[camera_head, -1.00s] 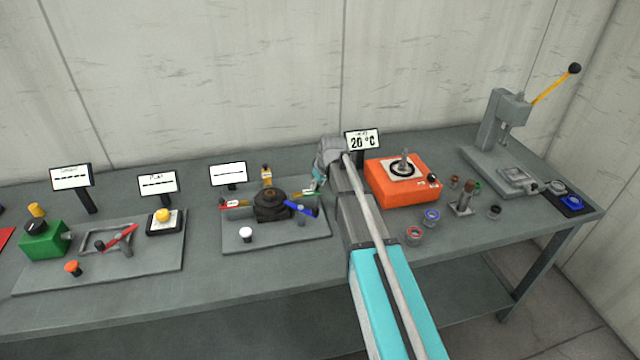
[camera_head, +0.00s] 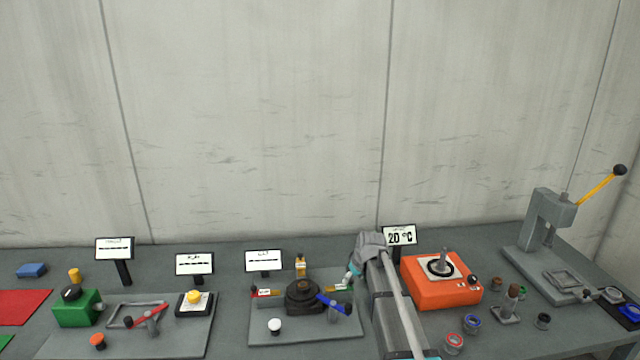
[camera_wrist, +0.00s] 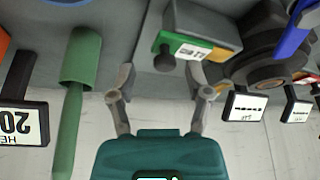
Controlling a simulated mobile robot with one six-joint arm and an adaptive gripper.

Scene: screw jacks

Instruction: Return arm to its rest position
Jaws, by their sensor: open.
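My arm (camera_head: 398,305) reaches over the bench from the front, between the dark round device and the orange hotplate. My gripper (camera_wrist: 162,76) shows in the wrist view with its two grey fingers spread and nothing between them. In the head view it is small and partly hidden at the arm's end (camera_head: 351,275), just right of the dark round device (camera_head: 303,295) with the blue handle. In the wrist view a grey block with a green and white label (camera_wrist: 182,50) lies beyond the fingertips, and I cannot tell the gap.
A press with a yellow lever (camera_head: 545,225) stands at right. A green device (camera_head: 77,309) and several small displays stand at left. The wall is behind.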

